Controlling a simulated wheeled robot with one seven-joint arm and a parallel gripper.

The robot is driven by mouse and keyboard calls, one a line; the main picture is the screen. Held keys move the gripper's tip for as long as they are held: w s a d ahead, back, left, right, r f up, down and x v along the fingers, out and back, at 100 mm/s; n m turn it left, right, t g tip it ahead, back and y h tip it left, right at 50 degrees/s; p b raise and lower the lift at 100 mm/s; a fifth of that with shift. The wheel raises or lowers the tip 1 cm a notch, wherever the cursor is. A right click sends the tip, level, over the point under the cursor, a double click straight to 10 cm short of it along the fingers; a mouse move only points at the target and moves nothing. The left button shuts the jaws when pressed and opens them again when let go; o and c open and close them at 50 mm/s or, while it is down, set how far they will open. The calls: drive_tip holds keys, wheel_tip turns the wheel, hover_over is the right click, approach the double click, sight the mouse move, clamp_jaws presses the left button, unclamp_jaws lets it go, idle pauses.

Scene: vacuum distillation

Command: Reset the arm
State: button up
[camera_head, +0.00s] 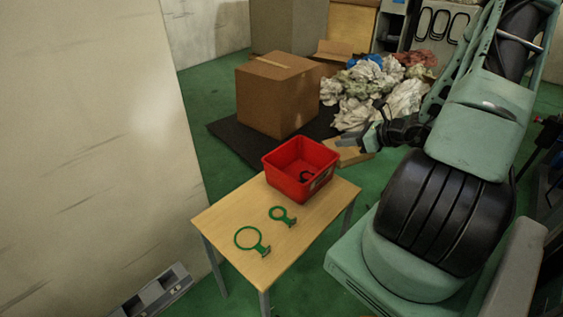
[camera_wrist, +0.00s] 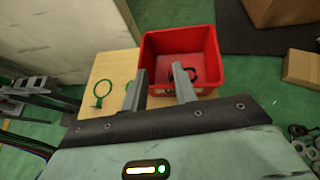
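My arm comes down from the upper right in the head view, and my gripper (camera_head: 359,139) is raised to the right of the red bin, clear of the table. In the wrist view my gripper (camera_wrist: 160,92) has its two fingers apart with nothing between them. The red bin (camera_head: 284,181) stands at the far end of the small wooden table (camera_head: 233,214) and shows beyond the fingers in the wrist view (camera_wrist: 213,62). A dark ring-shaped item (camera_head: 305,176) lies inside the bin.
Two green rings with clips, a larger one (camera_head: 262,247) and a smaller one (camera_head: 292,218), lie on the table. A cardboard box (camera_head: 270,100) and crumpled sheets (camera_head: 355,112) are behind. A pale wall (camera_head: 90,150) stands left. Green floor is open around the table.

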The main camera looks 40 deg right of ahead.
drive_tip(key=w+a+r+n+g+y, duration=0.1)
drive_tip(key=a+r+n+g+y, duration=0.15)
drive_tip(key=a+n, duration=0.45)
drive_tip(key=w+a+r+n+g+y, duration=0.1)
drive_tip(key=w+a+r+n+g, duration=0.2)
drive_tip(key=a, duration=0.9)
drive_tip(key=a+r+n+g+y, duration=0.25)
drive_tip(key=a+n, duration=0.35)
drive_tip(key=a, duration=0.3)
drive_tip(key=s+a+r+n+g+h, duration=0.2)
drive_tip(key=s+a+r+n+h, duration=0.1)
drive_tip(key=s+a+n, duration=0.6)
drive_tip(key=s+a+r+n+g+h, duration=0.1)
drive_tip(key=s+a+r+n+h, duration=0.2)
drive_tip(key=s+a+n, duration=0.6)
drive_tip(key=a+n+h, duration=0.2)
drive_tip(key=n, duration=0.5)
drive_tip(key=shift+s+g, duration=0.25)
drive_tip(key=shift+g, duration=0.15)
drive_tip(key=shift+a, duration=0.15)
